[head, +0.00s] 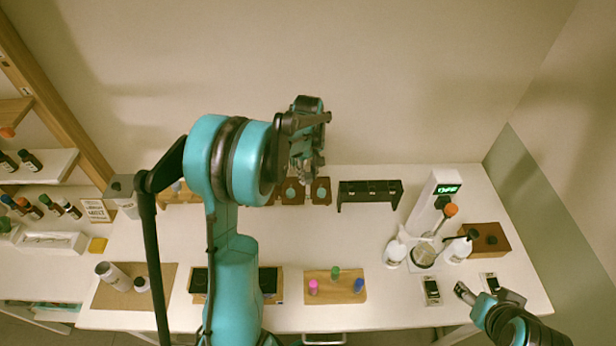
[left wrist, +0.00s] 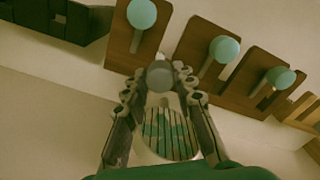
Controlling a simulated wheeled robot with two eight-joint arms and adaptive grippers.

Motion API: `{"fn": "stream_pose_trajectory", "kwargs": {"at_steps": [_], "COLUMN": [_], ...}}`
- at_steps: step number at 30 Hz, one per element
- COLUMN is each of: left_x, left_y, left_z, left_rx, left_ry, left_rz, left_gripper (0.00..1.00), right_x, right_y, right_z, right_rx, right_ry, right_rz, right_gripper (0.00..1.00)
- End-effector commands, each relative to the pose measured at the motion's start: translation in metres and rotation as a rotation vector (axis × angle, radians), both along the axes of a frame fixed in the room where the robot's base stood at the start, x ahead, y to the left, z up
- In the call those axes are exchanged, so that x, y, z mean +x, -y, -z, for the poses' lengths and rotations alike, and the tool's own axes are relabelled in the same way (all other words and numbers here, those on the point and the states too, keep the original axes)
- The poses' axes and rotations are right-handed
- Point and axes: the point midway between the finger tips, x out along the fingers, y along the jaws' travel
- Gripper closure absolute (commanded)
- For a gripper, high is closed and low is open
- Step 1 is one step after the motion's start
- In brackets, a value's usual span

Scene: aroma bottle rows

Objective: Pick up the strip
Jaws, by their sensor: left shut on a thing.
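My left gripper (head: 306,172) is high over the back of the table, by the wooden holders. In the left wrist view its fingers (left wrist: 160,85) are closed around a pale strip with a grey round end (left wrist: 160,74); its lower part is hard to tell from the gripper. Three brown wooden holders stand beyond the fingers, each with a teal ball-topped strip: left (left wrist: 141,14), middle (left wrist: 223,50) and right (left wrist: 279,78). My right gripper (head: 477,292) is low at the right front of the table, empty as far as shows; its opening is unclear.
A black rack (head: 370,193) stands right of the holders. A white device with a lit display (head: 447,189), white bottles (head: 395,253) and a brown box (head: 489,239) are at the right. A wooden tray (head: 322,294) with coloured caps lies in front. The middle of the table is fairly clear.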

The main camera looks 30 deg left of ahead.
Motion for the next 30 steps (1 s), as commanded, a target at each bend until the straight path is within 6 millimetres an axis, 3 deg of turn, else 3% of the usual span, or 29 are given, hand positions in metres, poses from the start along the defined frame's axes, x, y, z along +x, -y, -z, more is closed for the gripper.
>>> {"fn": "stream_pose_trajectory", "kwargs": {"at_steps": [21,30], "left_x": [0.000,0.000], "left_y": [0.000,0.000], "left_z": [-0.141,-0.167], "left_rx": [0.000,0.000], "left_ry": [0.000,0.000], "left_rz": [0.000,0.000], "left_gripper": [0.92,0.92], "right_x": [0.000,0.000], "right_y": [0.000,0.000], "right_z": [-0.021,-0.023], "right_rx": [0.000,0.000], "right_ry": [0.000,0.000], "right_rz": [0.000,0.000], "right_gripper": [0.38,0.38]}}
